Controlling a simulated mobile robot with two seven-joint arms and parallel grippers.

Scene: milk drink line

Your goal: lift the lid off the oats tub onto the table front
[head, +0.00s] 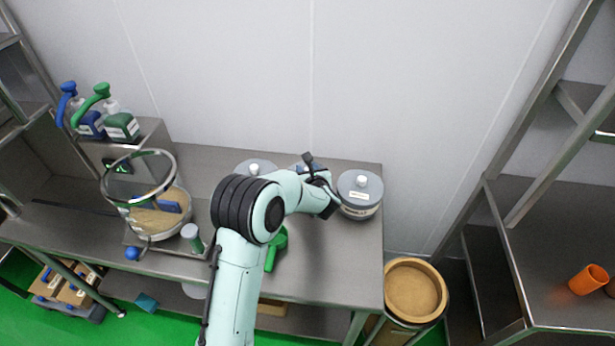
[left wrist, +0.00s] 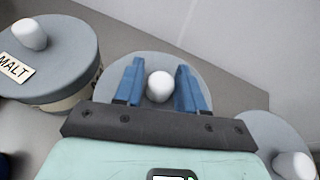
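Three tubs with flat grey lids and white knobs stand near the back of the table. The head view shows the left tub (head: 249,163) and the right tub (head: 360,187); my arm mostly hides the middle one. In the left wrist view, my left gripper (left wrist: 159,84) is over the middle lid (left wrist: 158,61). Its blue fingers are open either side of the white knob (left wrist: 159,88), with a gap on each side. The left wrist view also shows a tub labelled MALT (left wrist: 60,55) and another lid (left wrist: 262,128). No oats label is readable. My right gripper is out of view.
On the table (head: 330,265) are a green-handled tool (head: 275,247) beside my arm and a glass vessel (head: 140,200) at left. Blue and green dispensers (head: 120,125) stand behind it. The table's front right is clear. A round bin (head: 415,290) stands beyond its right end.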

